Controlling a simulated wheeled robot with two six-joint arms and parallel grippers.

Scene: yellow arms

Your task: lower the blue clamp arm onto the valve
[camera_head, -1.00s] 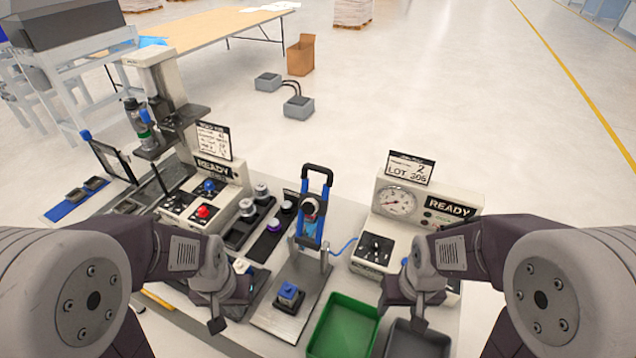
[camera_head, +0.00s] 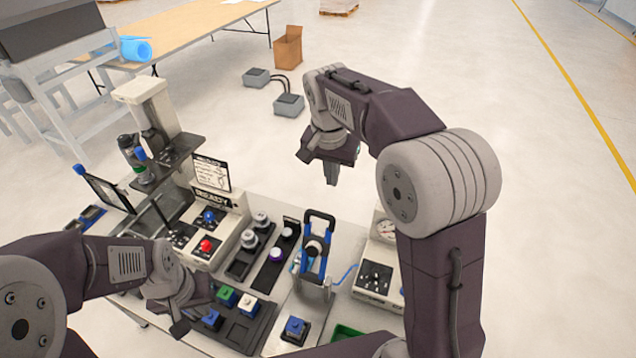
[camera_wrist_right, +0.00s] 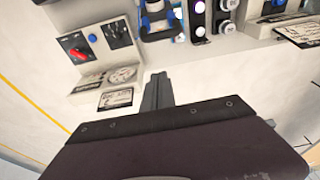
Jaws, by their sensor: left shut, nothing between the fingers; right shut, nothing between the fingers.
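The blue clamp arm (camera_head: 329,240) stands raised at the middle of the bench, with a black handle at its top and a round pale pad between its bars. A blue-topped valve (camera_head: 296,326) sits in a dark holder in front of it, clear of the arm. My right gripper (camera_head: 331,183) is shut and empty, high up and beyond the clamp in the picture. In the right wrist view my right gripper (camera_wrist_right: 158,80) points towards the bench, and part of the blue clamp (camera_wrist_right: 155,8) shows at the top edge. My left gripper (camera_head: 180,327) is shut and empty at the front left.
A tray (camera_head: 262,322) with several coloured valves lies beside my left gripper. The gauge box (camera_head: 375,284) stands right of the clamp, partly hidden by my right arm. A green bin (camera_head: 345,333) is at the front. A press station (camera_head: 150,110) stands at the left.

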